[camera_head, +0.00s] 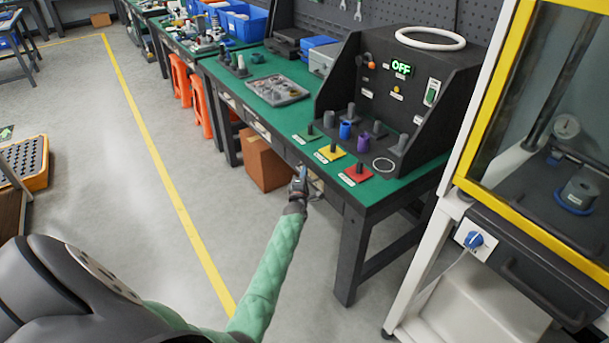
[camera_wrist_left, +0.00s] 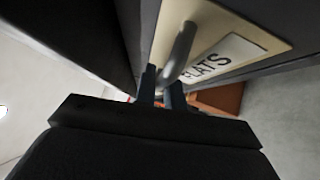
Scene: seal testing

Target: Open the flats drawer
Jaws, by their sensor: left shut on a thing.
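The flats drawer front (camera_wrist_left: 205,20) fills the top of the left wrist view, with a pale plate, a white label reading "FLATS" (camera_wrist_left: 228,58) and a grey bar handle (camera_wrist_left: 180,50). My left gripper (camera_wrist_left: 163,90) is shut on the handle, its two dark fingers on either side of the bar. In the head view my left gripper (camera_head: 300,178) is at the front edge of the green-topped bench (camera_head: 390,187), below the coloured pads. The drawer's front is mostly hidden there behind the gripper. My right gripper is not in view.
A black test rig (camera_head: 420,90) with an "OFF" display stands on the bench. A cardboard box (camera_head: 262,160) sits under the bench, left of my gripper. A yellow-framed machine (camera_head: 490,90) stands at the right. The floor in front of the bench is clear.

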